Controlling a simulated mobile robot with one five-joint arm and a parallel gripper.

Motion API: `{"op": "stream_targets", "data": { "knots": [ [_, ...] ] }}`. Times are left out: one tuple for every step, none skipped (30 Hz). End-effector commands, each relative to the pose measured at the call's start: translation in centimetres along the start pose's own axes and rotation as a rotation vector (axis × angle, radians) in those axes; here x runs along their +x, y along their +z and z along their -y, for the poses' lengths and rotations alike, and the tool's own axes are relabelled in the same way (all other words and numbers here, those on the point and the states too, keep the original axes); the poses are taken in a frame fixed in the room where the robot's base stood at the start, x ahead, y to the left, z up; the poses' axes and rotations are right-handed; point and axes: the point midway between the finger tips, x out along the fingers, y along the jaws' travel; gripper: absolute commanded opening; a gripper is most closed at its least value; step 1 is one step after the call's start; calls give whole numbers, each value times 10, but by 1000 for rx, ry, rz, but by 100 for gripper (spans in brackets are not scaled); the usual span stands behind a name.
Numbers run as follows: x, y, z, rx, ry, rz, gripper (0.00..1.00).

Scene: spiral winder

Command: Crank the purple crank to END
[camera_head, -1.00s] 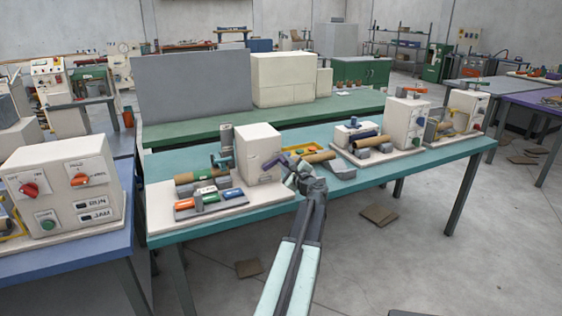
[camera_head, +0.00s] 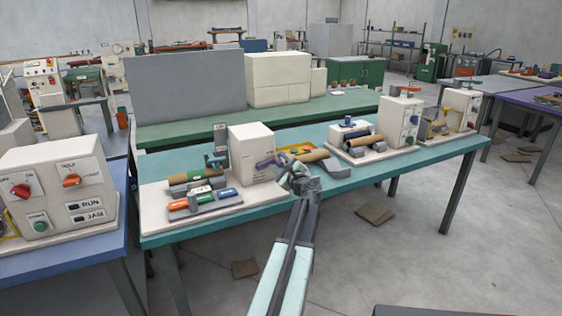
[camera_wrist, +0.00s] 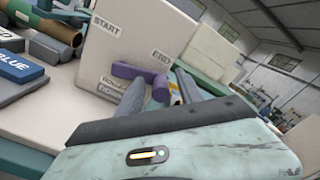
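The purple crank (camera_head: 266,163) is on the right-hand side of the white winder box (camera_head: 250,142). In the wrist view the purple crank (camera_wrist: 142,76) lies across the white panel, with the END label (camera_wrist: 160,57) just above its right part and the START label (camera_wrist: 107,27) to the upper left. My gripper (camera_head: 290,172) is just right of the crank. In the wrist view the two dark fingers of my gripper (camera_wrist: 160,88) stand apart, with the crank just beyond and between their tips. I cannot tell whether they touch it. Lower labels are partly hidden.
A base with orange, green and blue blocks (camera_head: 205,201) stands left of the box. A yellow tray (camera_head: 297,149) and a brown tube (camera_head: 309,156) are behind my gripper. More machines stand right on the teal table (camera_head: 428,160). A control box with knobs (camera_head: 55,190) is at left.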

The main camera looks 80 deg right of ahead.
Motion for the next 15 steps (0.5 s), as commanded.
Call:
{"op": "stream_targets", "data": {
  "knots": [
    [0,0,0,0,0,-1,44],
    [0,0,0,0,-1,-1,44],
    [0,0,0,-1,-1,-1,44],
    [-1,0,0,-1,-1,-1,44],
    [-2,0,0,-1,-1,-1,44],
    [-4,0,0,-1,-1,-1,44],
    [-7,0,0,-1,-1,-2,44],
    [-10,0,0,-1,-2,-2,44],
    [-16,0,0,-1,-2,-2,44],
    [-21,0,0,-1,-2,-3,44],
    [-27,0,0,-1,-3,-3,44],
    [-35,1,-1,0,-2,-2,44],
    [-41,1,-1,0,-2,-2,44],
    [-47,1,-1,0,-2,-2,44],
    [-56,1,-1,0,-2,-3,44]
  ]
}}
